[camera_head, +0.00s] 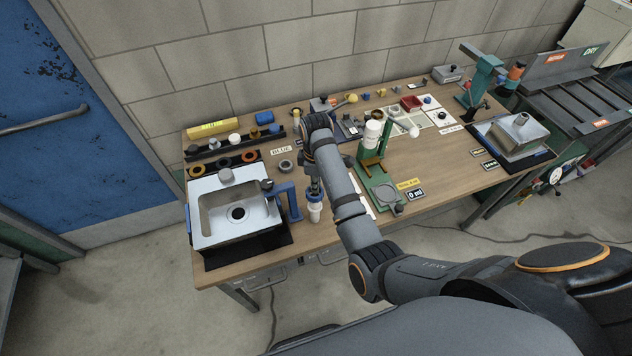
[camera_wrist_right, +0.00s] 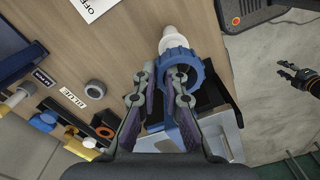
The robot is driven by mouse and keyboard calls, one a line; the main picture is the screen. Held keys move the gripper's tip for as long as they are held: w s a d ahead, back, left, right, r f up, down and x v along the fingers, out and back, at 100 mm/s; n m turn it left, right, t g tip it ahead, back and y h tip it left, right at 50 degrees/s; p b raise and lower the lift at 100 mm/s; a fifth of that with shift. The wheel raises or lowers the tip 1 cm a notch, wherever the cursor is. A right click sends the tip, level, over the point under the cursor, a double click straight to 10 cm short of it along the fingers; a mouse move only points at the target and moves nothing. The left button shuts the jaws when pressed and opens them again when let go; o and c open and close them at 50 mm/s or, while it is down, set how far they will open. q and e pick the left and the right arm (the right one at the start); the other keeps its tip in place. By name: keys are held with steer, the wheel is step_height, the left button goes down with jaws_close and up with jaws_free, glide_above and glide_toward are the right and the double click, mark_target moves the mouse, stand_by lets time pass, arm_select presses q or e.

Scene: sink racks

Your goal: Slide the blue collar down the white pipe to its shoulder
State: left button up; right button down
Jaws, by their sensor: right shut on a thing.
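The blue collar (camera_wrist_right: 181,66) is between the fingertips of my right gripper (camera_wrist_right: 168,78), which is shut on it. The white pipe (camera_wrist_right: 175,38) shows just past the collar in the wrist view. In the head view the white pipe (camera_head: 315,213) stands at the front edge of the bench, with the blue collar (camera_head: 314,196) at its top, under my right gripper (camera_head: 314,182). I cannot tell how far the collar sits around the pipe, and the shoulder is not clear. My left gripper (camera_wrist_right: 290,78) shows small over the floor in the wrist view; its opening is unclear.
A sink (camera_head: 203,222) with a blue bracket (camera_head: 286,200) stands close left of the pipe. A green stand (camera_head: 378,190) is to the right. A loose grey ring (camera_head: 286,166) and a rack of rings (camera_head: 222,163) lie behind.

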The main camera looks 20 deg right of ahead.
steer(key=shift+f, duration=0.45)
steer(key=c, duration=1.4)
jaws_free()
steer(key=shift+o, duration=0.2)
steer(key=shift+r, duration=0.1)
step_height(320, 180, up, 7)
steer(key=shift+r, duration=0.15)
